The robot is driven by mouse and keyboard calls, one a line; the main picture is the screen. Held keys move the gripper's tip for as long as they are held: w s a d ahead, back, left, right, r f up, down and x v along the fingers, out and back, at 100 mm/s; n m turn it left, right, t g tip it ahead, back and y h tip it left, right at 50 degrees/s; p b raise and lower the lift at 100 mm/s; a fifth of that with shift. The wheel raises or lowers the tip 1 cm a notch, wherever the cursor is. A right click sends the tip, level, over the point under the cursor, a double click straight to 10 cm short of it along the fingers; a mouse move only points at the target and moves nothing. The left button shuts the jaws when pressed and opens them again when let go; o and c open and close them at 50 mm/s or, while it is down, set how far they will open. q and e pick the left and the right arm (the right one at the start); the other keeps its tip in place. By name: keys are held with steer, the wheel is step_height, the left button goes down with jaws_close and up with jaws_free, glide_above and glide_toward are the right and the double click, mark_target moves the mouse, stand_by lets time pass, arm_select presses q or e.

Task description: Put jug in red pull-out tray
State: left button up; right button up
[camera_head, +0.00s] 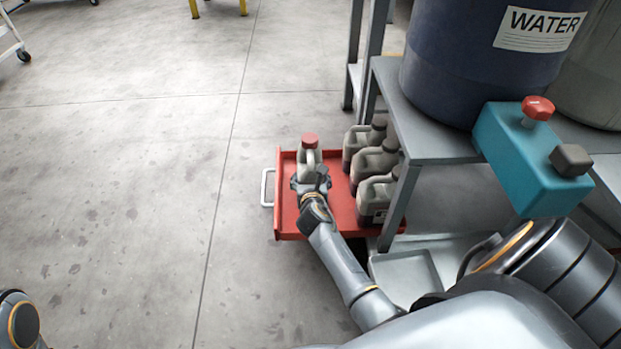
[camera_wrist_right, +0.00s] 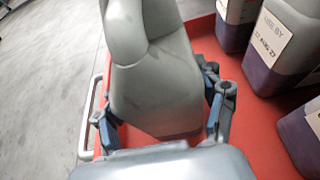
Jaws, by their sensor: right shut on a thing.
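The jug (camera_head: 308,158) is pale grey with a red cap and is upright over the left part of the red pull-out tray (camera_head: 287,215). My right gripper (camera_head: 311,184) is shut on the jug's lower body from the near side. In the right wrist view, the jug (camera_wrist_right: 155,75) stands between the two fingers of the gripper (camera_wrist_right: 163,118), with the red tray (camera_wrist_right: 205,45) below and behind. I cannot tell whether its base touches the tray floor. My left gripper is out of view; only part of my left arm shows at the lower left.
Several dark-capped jugs (camera_head: 376,160) stand along the tray's right side. A metal handle (camera_head: 267,187) is on its left edge. A grey shelf (camera_head: 425,140) with a blue WATER drum (camera_head: 470,60) and a teal box (camera_head: 530,160) is at right. The floor at left is clear.

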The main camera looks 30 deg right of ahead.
steer(key=o, duration=1.5)
steer(key=shift+f, duration=0.1)
